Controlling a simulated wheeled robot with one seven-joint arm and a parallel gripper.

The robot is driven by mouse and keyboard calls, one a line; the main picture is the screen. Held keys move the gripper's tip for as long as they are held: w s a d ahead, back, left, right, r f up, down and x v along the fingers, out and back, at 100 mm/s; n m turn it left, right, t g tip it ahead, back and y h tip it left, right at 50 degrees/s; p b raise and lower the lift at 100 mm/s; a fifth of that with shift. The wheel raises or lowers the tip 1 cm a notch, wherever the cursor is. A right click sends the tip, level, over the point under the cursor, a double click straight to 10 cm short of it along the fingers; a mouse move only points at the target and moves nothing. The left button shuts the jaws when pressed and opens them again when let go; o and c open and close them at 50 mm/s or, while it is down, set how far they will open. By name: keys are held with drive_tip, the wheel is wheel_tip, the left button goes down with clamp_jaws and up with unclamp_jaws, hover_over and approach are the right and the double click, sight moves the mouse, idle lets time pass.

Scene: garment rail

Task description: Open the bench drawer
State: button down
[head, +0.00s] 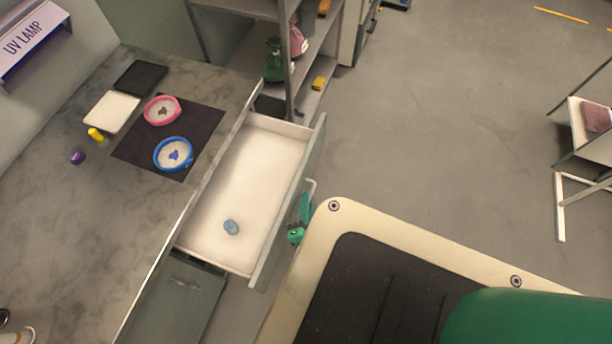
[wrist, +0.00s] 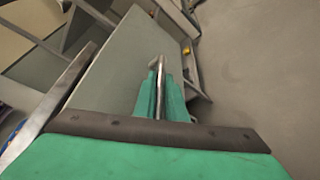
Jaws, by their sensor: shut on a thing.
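The bench drawer (head: 240,185) stands pulled out from the grey bench (head: 70,230), and its white inside shows in the head view. My green gripper (head: 300,222) is at the outer face of the drawer front. In the wrist view my gripper (wrist: 161,95) is shut on the drawer's metal bar handle (wrist: 160,72), with a finger on each side of it. The grey drawer front (wrist: 115,65) fills the area behind the handle.
On the bench, a pink-rimmed dish (head: 162,110) and a blue-rimmed dish (head: 173,154) stand on a dark mat (head: 133,150). A shelf unit (head: 312,95) with pouches stands beyond the drawer. Open floor (head: 450,110) lies to the right.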

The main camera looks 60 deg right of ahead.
drive_tip(key=c, duration=2.1)
unclamp_jaws()
drive_tip(key=v, duration=1.1)
